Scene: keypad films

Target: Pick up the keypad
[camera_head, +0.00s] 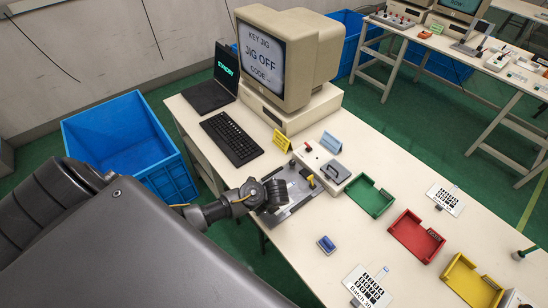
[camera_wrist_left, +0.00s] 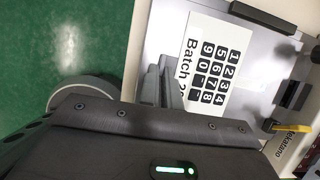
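A white keypad film (camera_wrist_left: 228,52) with black number keys and a partly hidden "Batch" label lies on the grey jig plate (camera_wrist_left: 180,18) in the left wrist view. My left gripper (camera_wrist_left: 163,84) is at the film's left edge, beside the label; its narrow fingers appear close together, and I cannot tell whether they grip the film. In the head view my left gripper (camera_head: 273,196) is over the jig (camera_head: 298,190) and hides the film there. Two more keypad films lie on the table, one at the front (camera_head: 367,286) and one at the right (camera_head: 446,199). My right gripper is not in view.
Green (camera_head: 370,196), red (camera_head: 416,236) and yellow (camera_head: 471,283) trays stand right of the jig. A monitor (camera_head: 266,59) reads "JIG OFF". A keyboard (camera_head: 231,138) and a blue stamp-like block (camera_head: 326,245) are nearby. A blue bin (camera_head: 178,180) stands beside the table.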

